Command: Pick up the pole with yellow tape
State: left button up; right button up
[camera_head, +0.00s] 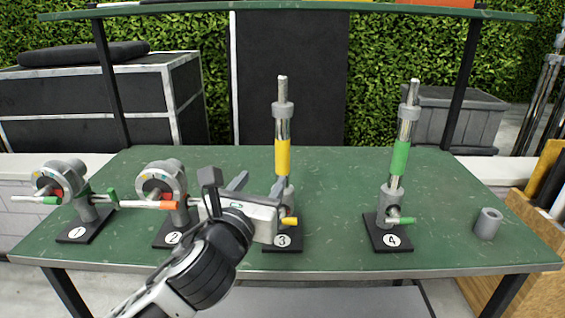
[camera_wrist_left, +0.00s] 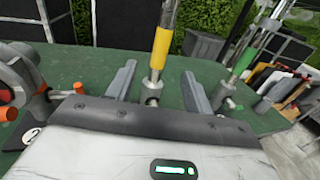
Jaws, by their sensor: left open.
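The pole with yellow tape (camera_head: 282,155) stands upright in the stand (camera_head: 283,240) marked 3. In the left wrist view the yellow-taped pole (camera_wrist_left: 162,45) rises beyond and between the two fingers. My left gripper (camera_head: 257,185) is open, low in front of the pole and slightly to its left in the head view. Its fingers (camera_wrist_left: 157,85) also show in the left wrist view, apart with nothing held between them. The gripper body hides part of stand 3. My right gripper is not in view.
The green-taped pole (camera_head: 400,157) stands on base 4 to the right. Stands 1 (camera_head: 84,233) and 2 (camera_head: 172,236) with round clamp heads are at left. A grey cup-shaped part (camera_head: 487,223) sits on the green table (camera_head: 340,185) at right. A shelf (camera_head: 290,10) spans above.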

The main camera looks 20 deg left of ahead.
aim_at(281, 153)
pick_arm(q)
jog(key=w, duration=0.8)
jog(key=shift+w, duration=0.2)
jog(key=w, duration=0.5)
jog(key=shift+w+r+p, duration=0.1)
jog(key=shift+r+p, duration=0.1)
jog(key=shift+p, duration=0.15)
grip_shut()
